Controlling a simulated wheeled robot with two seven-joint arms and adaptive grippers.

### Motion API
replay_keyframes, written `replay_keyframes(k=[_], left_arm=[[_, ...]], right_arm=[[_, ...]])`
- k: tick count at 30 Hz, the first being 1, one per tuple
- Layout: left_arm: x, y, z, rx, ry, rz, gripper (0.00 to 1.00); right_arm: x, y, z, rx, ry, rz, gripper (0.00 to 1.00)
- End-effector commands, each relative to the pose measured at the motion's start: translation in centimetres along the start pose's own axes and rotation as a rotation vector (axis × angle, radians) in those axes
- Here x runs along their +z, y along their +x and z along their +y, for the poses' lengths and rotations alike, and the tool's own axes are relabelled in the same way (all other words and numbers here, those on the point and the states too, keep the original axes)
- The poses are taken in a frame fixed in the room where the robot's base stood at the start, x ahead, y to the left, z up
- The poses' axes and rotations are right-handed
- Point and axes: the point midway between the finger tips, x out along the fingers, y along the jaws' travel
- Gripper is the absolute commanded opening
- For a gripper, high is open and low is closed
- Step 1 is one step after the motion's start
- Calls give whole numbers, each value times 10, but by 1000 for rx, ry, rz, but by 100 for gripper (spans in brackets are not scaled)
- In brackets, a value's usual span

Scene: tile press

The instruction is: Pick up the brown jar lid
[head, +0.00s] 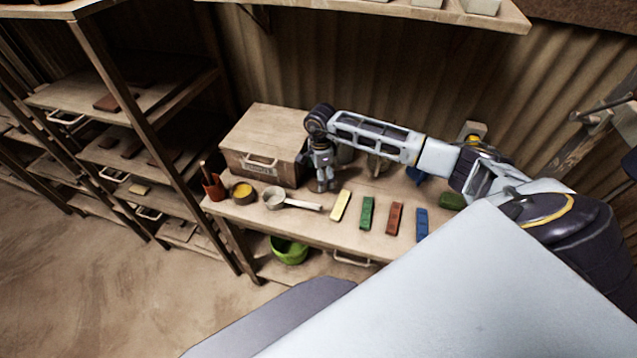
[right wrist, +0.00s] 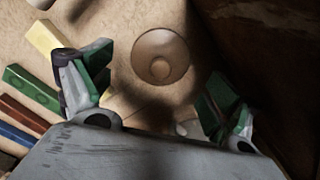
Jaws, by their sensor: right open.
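A round brown piece with a small knob-like centre, which looks like the brown jar lid (right wrist: 162,57), lies on the bench in the right wrist view. My right gripper (right wrist: 160,105) is open above the bench, its two green-padded fingers spread wide. The lid shows beyond the gap between them, and nothing is held. In the head view my right gripper (head: 325,186) points down beside the wooden box; I cannot make out the lid clearly there, as the gripper and arm cover that area. My left gripper is not in view.
The wooden box (head: 262,142) stands close left of the gripper. A ladle (head: 275,200), a yellow-filled bowl (head: 242,192) and a red cup (head: 214,187) sit left on the bench (head: 310,226). Yellow (head: 341,205), green (head: 367,213), red (head: 395,218) and blue (head: 422,224) bars line the front.

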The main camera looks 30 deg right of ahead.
Motion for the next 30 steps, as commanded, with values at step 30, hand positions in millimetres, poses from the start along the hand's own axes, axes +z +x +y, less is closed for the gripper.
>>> replay_keyframes(k=[30], left_arm=[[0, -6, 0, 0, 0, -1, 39]], right_arm=[[0, 25, 1, 0, 0, 0, 59]])
